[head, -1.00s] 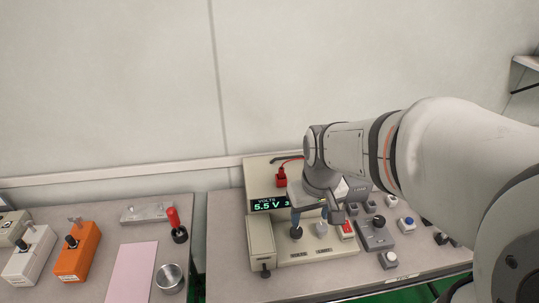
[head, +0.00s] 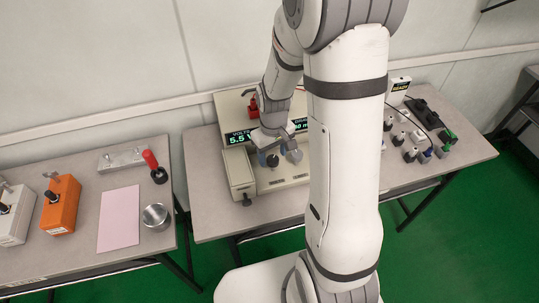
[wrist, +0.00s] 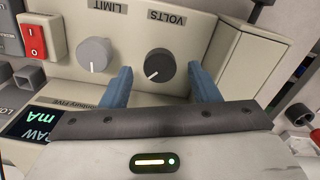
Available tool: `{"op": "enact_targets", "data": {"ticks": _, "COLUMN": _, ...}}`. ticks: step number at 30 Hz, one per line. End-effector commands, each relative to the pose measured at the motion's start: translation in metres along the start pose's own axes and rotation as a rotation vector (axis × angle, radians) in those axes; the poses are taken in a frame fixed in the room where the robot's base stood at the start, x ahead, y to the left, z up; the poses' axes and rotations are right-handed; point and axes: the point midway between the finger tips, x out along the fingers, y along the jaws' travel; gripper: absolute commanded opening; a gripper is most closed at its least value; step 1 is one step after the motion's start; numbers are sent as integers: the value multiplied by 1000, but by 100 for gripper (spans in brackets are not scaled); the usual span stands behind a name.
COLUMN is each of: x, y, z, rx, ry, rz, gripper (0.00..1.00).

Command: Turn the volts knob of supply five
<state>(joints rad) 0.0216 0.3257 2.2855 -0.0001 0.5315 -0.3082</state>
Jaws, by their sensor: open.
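The beige supply (head: 229,103) stands on the right-hand table, its green display (head: 237,139) reading 5.5 V. My gripper (wrist: 160,71) is open, with one blue finger on each side of the volts knob. Gaps show between fingers and knob. The light grey limit knob (wrist: 94,54) is left of it, outside the fingers.
A beige block (wrist: 228,55) rises close beside the right finger. A red switch (wrist: 33,36) is at the wrist view's upper left. A red plug (head: 253,107) stands on the supply. My arm hides part of the right-hand table. The pink sheet (head: 119,218) lies on the left table.

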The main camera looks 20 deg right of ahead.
Motion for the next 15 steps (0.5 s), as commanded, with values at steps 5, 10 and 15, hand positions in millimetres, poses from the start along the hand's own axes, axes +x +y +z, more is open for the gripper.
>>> {"op": "enact_targets", "data": {"ticks": 5, "x": 11, "y": 0, "z": 0, "rx": 1, "ry": 1, "rz": 0, "gripper": 56}}
{"op": "enact_targets", "data": {"ticks": 10, "x": 12, "y": 0, "z": 0, "rx": 1, "ry": 2, "rz": 0, "gripper": 56}}
{"op": "enact_targets", "data": {"ticks": 15, "x": 11, "y": 0, "z": 0, "rx": 1, "ry": 1, "rz": 0, "gripper": 47}}
